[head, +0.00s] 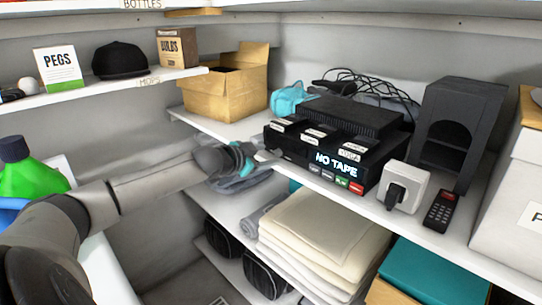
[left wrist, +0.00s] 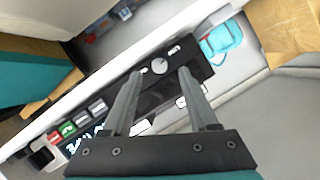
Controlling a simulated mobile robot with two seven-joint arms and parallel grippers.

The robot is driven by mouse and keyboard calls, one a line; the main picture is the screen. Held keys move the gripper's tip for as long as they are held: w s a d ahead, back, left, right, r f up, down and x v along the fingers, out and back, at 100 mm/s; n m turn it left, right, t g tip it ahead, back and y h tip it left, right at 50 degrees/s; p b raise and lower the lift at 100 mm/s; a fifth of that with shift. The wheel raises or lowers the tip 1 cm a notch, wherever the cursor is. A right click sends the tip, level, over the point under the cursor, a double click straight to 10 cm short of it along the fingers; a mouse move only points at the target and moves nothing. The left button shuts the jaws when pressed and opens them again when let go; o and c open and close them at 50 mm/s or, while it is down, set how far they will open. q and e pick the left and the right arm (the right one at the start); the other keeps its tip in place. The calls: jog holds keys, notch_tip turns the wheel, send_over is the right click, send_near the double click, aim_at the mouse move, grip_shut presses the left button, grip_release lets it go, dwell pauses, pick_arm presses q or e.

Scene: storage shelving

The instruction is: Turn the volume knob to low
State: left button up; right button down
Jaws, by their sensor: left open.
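The black tape player (head: 335,150) stands on the middle shelf, its display reading "NO TAPE" above a row of small coloured buttons. In the left wrist view its front panel (left wrist: 110,88) runs diagonally. A round pale knob (left wrist: 160,66) with a small pointer mark sits on that panel; the mark's setting is too small to read. My left gripper (head: 262,157) is at the player's left front corner. In the left wrist view its open fingers (left wrist: 159,73) have the knob between their tips; I cannot tell whether they touch it. The knob is not clear in the head view. My right gripper is not in view.
A white plug box (head: 403,187), a black remote (head: 439,212) and a dark speaker-like box (head: 461,130) stand right of the player. An open carton (head: 225,90) and a teal item (head: 290,98) are behind left. Folded towels (head: 325,235) lie on the shelf below.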

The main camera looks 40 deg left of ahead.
aim_at(276, 154)
pick_arm(q)
jog(key=shift+x, duration=1.6)
jog(key=shift+c, duration=0.3)
grip_shut()
